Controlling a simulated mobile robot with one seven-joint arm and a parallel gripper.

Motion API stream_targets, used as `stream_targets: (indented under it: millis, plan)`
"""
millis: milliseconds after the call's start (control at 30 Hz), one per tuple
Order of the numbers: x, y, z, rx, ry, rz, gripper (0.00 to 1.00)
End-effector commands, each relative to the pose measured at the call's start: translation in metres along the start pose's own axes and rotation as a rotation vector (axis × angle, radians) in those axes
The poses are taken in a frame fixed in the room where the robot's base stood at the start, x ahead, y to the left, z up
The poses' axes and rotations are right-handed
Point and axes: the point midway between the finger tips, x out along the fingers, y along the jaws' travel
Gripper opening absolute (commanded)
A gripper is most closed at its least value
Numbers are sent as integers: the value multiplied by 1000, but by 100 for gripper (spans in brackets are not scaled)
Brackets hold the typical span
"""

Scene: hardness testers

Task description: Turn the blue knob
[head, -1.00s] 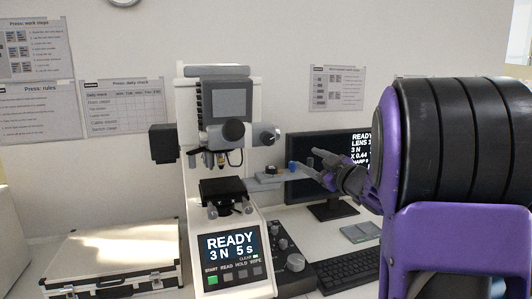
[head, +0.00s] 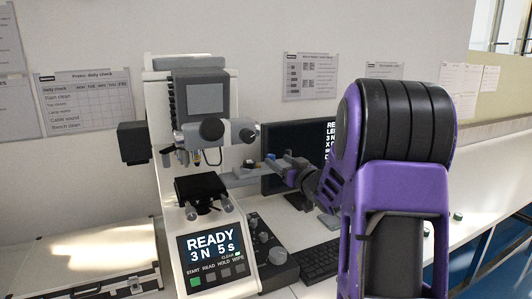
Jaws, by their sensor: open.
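The hardness tester (head: 160,100) stands left of centre in the head view, its screen reading "READY 3 N 5 s". The small blue knob (head: 270,157) is at its right side, above a grey side arm (head: 240,177), and shows only as a small patch of blue. My gripper (head: 272,163) is open, reaching in from the right. Its fingers are at the blue knob in the picture. I cannot tell whether they touch it or stand around it, as they partly hide it.
A monitor (head: 284,133) stands behind my gripper, partly hidden by my arm. A keyboard (head: 318,262) lies right of the tester's control box with dark knobs (head: 265,238). A metal case (head: 70,270) is at the left. Bench beyond my arm at the right is mostly clear.

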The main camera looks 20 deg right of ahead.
Motion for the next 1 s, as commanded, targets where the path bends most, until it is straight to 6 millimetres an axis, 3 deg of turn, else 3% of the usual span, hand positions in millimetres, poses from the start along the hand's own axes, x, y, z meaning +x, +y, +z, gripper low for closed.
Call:
stream_targets:
  millis: [200,400,600,867,1000]
  plan:
    - [48,0,0,-1,-1,-1,63]
    - [77,0,0,-1,0,0,63]
    - [88,0,0,-1,-1,0,63]
    - [88,0,0,-1,-1,0,63]
    - [88,0,0,-1,0,1,38]
